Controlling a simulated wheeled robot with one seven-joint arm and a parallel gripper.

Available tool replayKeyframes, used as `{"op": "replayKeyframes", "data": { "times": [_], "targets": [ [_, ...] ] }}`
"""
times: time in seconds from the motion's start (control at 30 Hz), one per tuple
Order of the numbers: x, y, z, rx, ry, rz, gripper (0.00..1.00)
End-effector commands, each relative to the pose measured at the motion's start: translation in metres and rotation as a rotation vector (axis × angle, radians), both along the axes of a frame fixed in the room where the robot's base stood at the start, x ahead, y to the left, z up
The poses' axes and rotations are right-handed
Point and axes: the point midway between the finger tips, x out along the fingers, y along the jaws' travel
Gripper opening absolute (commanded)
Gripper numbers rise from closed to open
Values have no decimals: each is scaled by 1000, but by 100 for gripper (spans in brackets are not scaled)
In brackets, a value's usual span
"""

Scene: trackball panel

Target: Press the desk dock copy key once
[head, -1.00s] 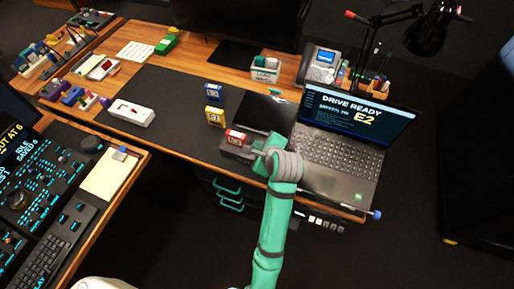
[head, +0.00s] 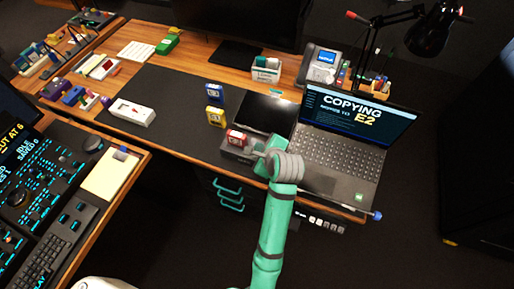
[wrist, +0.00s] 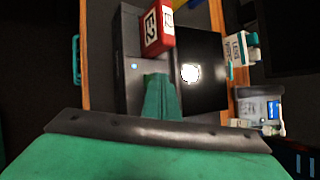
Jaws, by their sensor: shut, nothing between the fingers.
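The desk dock (head: 236,153) is a dark grey box at the desk's front edge, left of the laptop (head: 336,150). A red cartridge (head: 236,137) with a white label stands in it. The laptop screen reads "COPYING E2". In the wrist view the dock (wrist: 128,92) shows a small blue light, and the red cartridge (wrist: 157,27) is at the top. My gripper (wrist: 158,78) is shut and empty, its teal fingers over the dock's face. The copy key cannot be made out; the fingers may hide it. I cannot tell whether they touch the dock.
A blue cartridge (head: 215,93) and a yellow cartridge (head: 215,117) stand on the dark mat behind the dock. A black flat pad (head: 266,112) lies between dock and laptop. A white box (head: 132,112) lies at the mat's left. The mat's middle is clear.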

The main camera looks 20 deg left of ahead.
Motion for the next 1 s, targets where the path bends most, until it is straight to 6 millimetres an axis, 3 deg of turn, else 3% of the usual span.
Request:
{"op": "replayKeyframes", "data": {
  "times": [1.0],
  "targets": [
    [-1,5,28,-1,-1,6,0]
  ]
}}
